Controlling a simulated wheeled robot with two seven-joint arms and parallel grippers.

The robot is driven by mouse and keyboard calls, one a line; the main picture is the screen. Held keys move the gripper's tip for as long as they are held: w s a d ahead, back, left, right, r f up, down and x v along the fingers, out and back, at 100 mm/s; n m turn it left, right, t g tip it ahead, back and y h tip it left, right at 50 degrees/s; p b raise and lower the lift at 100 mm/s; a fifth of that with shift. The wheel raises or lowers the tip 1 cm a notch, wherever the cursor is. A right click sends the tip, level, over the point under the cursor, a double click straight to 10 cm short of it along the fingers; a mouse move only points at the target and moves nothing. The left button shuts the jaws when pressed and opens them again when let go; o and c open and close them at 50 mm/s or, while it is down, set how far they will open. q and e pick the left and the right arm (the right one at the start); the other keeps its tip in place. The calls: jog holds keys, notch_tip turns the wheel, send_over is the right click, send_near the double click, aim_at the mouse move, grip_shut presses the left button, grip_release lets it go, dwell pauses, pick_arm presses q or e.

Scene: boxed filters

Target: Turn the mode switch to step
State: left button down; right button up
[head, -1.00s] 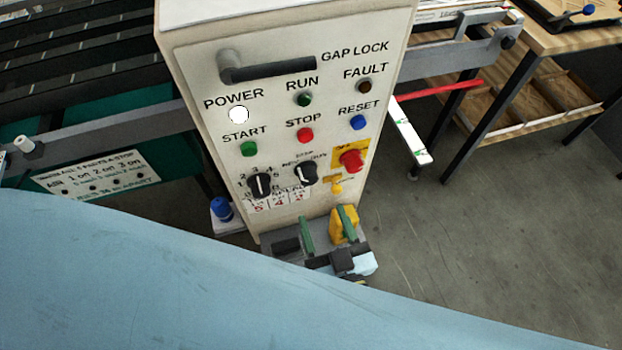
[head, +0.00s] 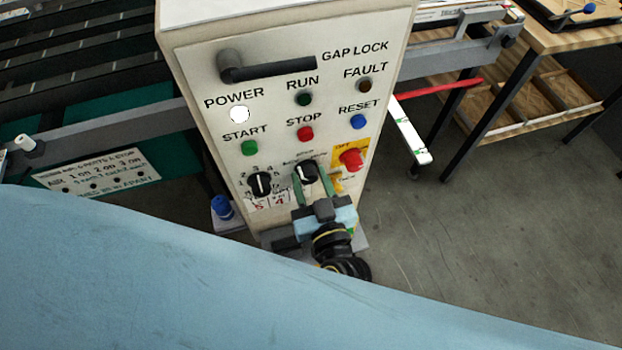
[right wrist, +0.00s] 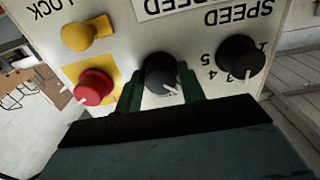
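The mode switch is a black knob (head: 308,172) with a white mark, low on the panel between the speed knob and the red knob. In the right wrist view, where the panel is upside down, the knob (right wrist: 160,73) sits between my green fingers. Its white mark points toward the lower right there; its labels are too blurred or covered to read. My right gripper (head: 313,190) is open, one finger on each side of the knob. I cannot tell whether either finger touches it. My left gripper is not in view.
The black speed knob (head: 259,185) is left of the switch. The red knob (head: 350,159) on a yellow plate is close on the right, with a yellow lock piece (right wrist: 87,35) by it. Push buttons (head: 305,133) and the gap lock handle (head: 270,71) are above.

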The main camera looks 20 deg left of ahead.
jog(key=c, duration=0.6)
jog(key=shift+o, duration=0.2)
jog(key=m, duration=0.3)
jog(key=shift+m, duration=2.9)
jog(key=o, duration=1)
